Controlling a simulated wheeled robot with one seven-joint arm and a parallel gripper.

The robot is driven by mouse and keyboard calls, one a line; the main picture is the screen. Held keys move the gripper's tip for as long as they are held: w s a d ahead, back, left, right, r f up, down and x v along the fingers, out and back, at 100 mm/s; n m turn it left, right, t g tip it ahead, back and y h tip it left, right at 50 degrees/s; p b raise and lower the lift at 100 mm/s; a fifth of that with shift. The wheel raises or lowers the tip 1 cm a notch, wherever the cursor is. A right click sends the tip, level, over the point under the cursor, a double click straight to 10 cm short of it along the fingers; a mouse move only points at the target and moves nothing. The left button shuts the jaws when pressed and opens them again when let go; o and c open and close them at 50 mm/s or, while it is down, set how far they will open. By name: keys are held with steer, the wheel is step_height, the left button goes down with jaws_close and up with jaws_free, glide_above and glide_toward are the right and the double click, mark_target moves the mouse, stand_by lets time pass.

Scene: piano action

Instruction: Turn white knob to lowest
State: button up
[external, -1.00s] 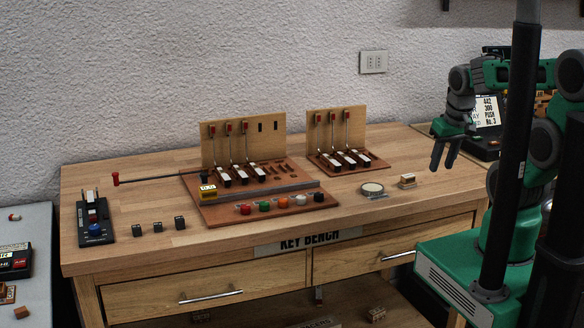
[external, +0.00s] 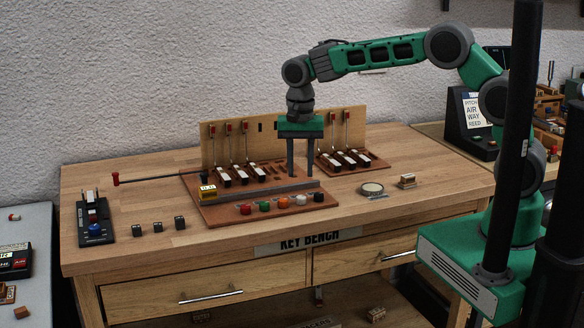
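The white knob (external: 301,199) sits in a row of coloured knobs along the front of the left brown board (external: 228,213). It stands between the orange knob (external: 282,203) and the black knob (external: 319,197). My gripper (external: 300,175) points straight down over the right part of this board, above and slightly behind the white knob as seen here. Its two fingers are apart with nothing visible between them. The knob's pointer is too small to read.
Red (external: 246,209) and green (external: 264,206) knobs are further left in the row. A grey rail (external: 250,191) runs behind the knobs. A second keyed board (external: 372,163) stands at the back right. A round dish (external: 372,189) and a small block (external: 407,181) lie to the right.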

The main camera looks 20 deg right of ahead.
mark_target(301, 196)
step_height(301, 196, down, 7)
steer(key=shift+d+f+p, duration=0.15)
steer(key=shift+f+p, duration=0.05)
steer(key=shift+p, duration=0.4)
steer(key=shift+c, duration=0.3)
steer(key=shift+w, duration=0.1)
jaws_close()
